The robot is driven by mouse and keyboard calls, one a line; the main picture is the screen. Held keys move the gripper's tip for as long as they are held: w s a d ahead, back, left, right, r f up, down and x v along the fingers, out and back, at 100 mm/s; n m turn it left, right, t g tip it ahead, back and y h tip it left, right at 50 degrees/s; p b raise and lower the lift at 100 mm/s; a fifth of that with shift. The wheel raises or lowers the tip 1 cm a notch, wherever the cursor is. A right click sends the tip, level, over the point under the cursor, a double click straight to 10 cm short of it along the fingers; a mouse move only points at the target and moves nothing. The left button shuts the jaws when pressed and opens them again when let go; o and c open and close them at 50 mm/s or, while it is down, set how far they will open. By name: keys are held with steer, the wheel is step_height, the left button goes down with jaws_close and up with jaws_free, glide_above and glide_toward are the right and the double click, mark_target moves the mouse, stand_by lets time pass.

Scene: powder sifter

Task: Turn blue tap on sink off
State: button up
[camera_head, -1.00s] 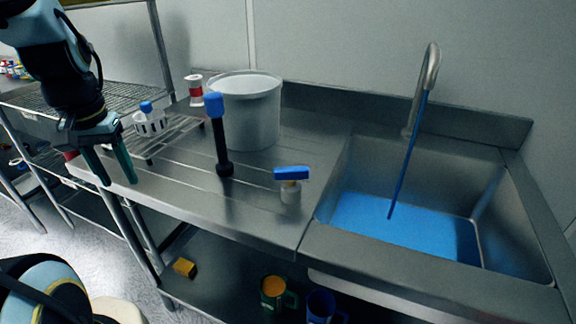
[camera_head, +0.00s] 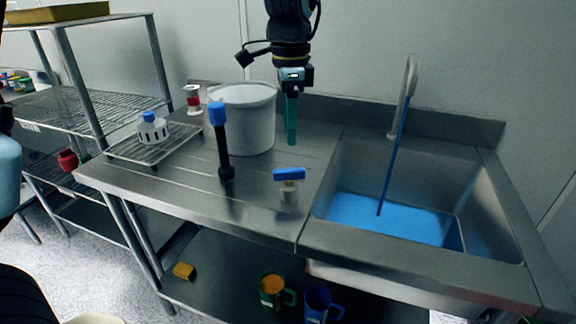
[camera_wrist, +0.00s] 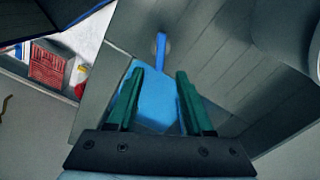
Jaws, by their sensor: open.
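The blue-handled tap (camera_head: 289,174) stands on the counter just left of the sink (camera_head: 318,252). Its blue bar handle lies crosswise on a pale base. A blue stream (camera_head: 393,160) runs from the curved spout (camera_head: 408,90) into blue liquid (camera_head: 385,219) in the basin. My gripper (camera_head: 291,143) points down above the counter behind the tap, apart from the handle. In the wrist view, my gripper (camera_wrist: 158,76) has its two green fingers spread with nothing held. A narrow blue bar and a broad blue patch show there; I cannot tell surely which things they are.
A tall black post with a blue top (camera_head: 222,140) stands left of the tap. A large pale bucket (camera_head: 245,120) stands behind it. Mugs (camera_head: 272,290) stand on the lower shelf.

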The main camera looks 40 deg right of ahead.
mark_target(289, 169)
step_height(289, 169, down, 10)
steer(key=shift+r+p, duration=0.1)
steer(key=shift+p, duration=0.85)
steer(key=shift+c, duration=0.3)
jaws_close()
